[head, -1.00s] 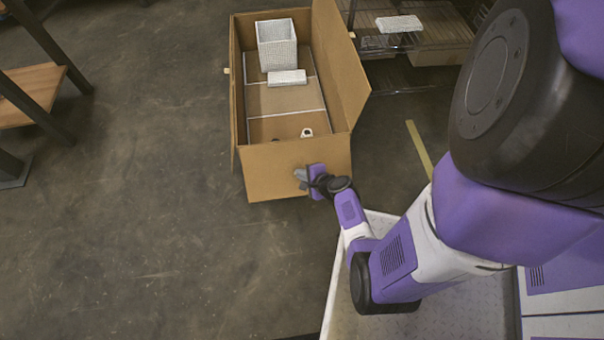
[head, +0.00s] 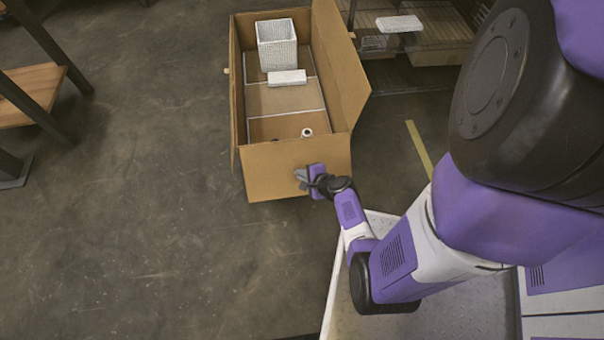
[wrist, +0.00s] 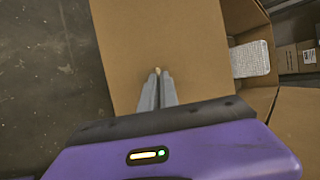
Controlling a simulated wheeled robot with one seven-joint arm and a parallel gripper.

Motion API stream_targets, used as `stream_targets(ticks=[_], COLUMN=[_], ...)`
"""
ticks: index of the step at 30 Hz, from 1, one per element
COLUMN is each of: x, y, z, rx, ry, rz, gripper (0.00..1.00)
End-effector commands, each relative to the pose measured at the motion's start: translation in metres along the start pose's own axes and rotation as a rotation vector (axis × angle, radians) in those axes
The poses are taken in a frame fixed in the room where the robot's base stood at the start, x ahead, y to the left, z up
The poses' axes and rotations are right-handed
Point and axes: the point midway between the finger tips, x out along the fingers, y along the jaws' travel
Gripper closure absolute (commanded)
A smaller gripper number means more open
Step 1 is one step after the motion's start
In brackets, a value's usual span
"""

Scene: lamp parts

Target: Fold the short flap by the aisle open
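The open cardboard box stands on the floor in the head view, its short flap (head: 275,178) at the near end, on my side. This flap extends outward and down from the box's near edge. My gripper (head: 301,179) is over the flap's lower right part. In the wrist view, my gripper's two grey fingers (wrist: 157,88) lie side by side with only a thin line between them, pointing at plain cardboard (wrist: 170,40). I cannot tell whether the fingertips touch the flap.
The long right flap (head: 342,65) stands up and outward. Inside the box are a white woven bin (head: 277,45), a white block (head: 287,77) and a small white part (head: 307,132). A shelf (head: 35,90) stands at the left. Floor (head: 160,230) left of the box is clear.

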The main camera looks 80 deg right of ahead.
Motion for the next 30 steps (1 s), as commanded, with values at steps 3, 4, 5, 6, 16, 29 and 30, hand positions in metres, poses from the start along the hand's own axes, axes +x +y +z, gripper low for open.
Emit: stream_targets(ticks=[3,4,5,6,16,29,30], x=[-0.0002,-0.0003,-0.0003,-0.0003,-0.0013,-0.0079,-0.0095], y=[-0.0021,-0.0022,-0.0022,-0.0022,-0.0029,-0.0079,-0.0089], z=[-0.0002,-0.0001,-0.0001,-0.0001,0.0004,0.0035,0.0043], rx=[0.000,0.000,0.000,0.000,0.004,0.019,0.023], ry=[0.000,0.000,0.000,0.000,-0.001,-0.003,-0.004], rz=[-0.002,-0.001,0.000,0.000,0.008,0.049,0.060], gripper=[1.00,1.00,1.00,1.00,1.00,1.00,1.00])
